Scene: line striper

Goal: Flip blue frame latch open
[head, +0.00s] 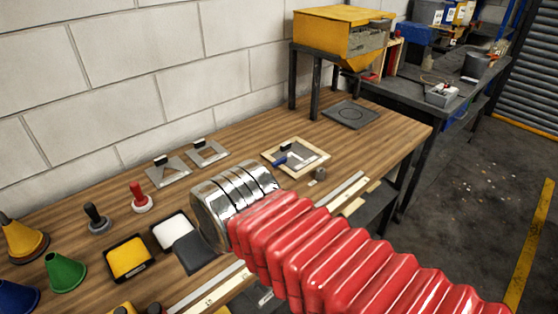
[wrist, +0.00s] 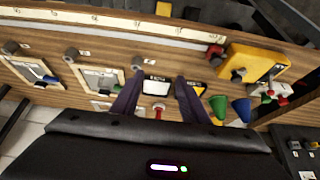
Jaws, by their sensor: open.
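A light wooden frame (head: 319,158) with a blue latch (head: 280,161) on its left side lies on the bench in the head view. The wrist view, turned the other way round, shows this frame (wrist: 18,66) at the far left with its blue latch (wrist: 50,79). My gripper (wrist: 160,84) is open, its two dark fingers apart with nothing held. It is well to the side of the blue latch. In the head view my arm hides the gripper. The latch is too small to tell its exact position.
A second pale frame (wrist: 100,78) lies nearer my gripper. A white pad (head: 172,230) and a yellow pad (head: 128,258) lie on the bench, with stamps (head: 140,197) and cones (head: 64,272) at left. A black plate (head: 351,115) lies farther right. Bare wood surrounds the latch frame.

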